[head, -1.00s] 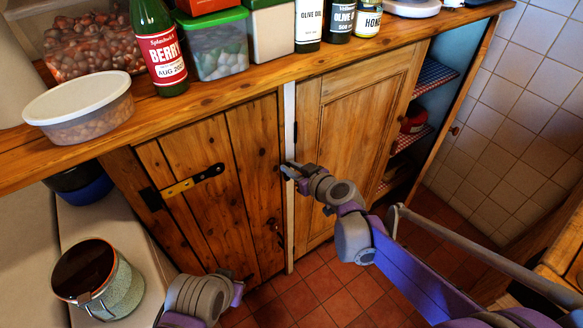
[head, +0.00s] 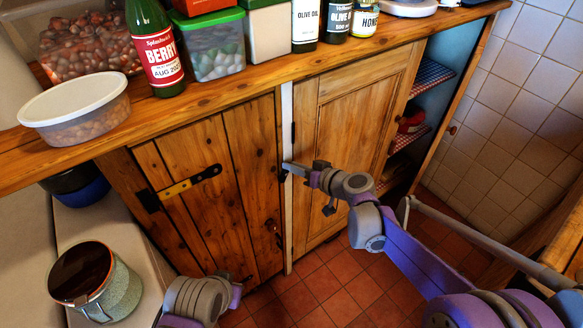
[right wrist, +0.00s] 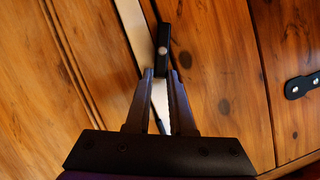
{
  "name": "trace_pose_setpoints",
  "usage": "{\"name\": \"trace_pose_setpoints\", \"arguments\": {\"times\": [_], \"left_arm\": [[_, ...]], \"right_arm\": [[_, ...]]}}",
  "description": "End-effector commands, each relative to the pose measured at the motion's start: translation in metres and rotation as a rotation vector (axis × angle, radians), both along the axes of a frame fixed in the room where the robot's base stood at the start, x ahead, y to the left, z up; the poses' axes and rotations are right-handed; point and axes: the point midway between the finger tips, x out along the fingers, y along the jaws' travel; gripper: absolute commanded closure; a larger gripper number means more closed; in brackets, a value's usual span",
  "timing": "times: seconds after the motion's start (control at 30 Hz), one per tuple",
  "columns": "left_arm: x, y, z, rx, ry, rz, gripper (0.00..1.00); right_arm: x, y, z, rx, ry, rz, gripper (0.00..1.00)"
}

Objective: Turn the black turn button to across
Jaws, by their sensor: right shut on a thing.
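The black turn button (right wrist: 162,48) is a short dark bar with a round pale screw in its middle, mounted at the white strip between two pine doors. In the right wrist view it stands nearly upright, slightly tilted against the strip. My right gripper (right wrist: 161,76) is shut on its near end; it also shows in the head view (head: 287,170), where it covers most of the button. My left gripper (head: 236,284) is low in the head view, in front of the left door and away from the button; its fingers are too hidden to judge.
An open shelf (head: 432,75) is at the right. Jars and bottles stand on the worktop (head: 250,80) above. The tiled floor (head: 310,295) in front is clear.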

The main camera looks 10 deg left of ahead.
Motion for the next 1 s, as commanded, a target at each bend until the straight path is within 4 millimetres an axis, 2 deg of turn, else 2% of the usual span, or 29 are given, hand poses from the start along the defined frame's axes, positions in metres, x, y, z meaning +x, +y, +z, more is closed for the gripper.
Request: {"name": "trace_pose_setpoints", "arguments": {"times": [0.47, 1.0], "left_arm": [[-0.001, 0.000, -0.021, 0.000, 0.007, 0.000, 1.00], [0.000, 0.000, -0.054, 0.000, 0.018, 0.000, 1.00]], "right_arm": [[0.011, -0.011, -0.014, 0.321, 0.323, -0.002, 1.00], [0.016, -0.016, -0.031, 0.659, 0.666, -0.002, 1.00]]}}
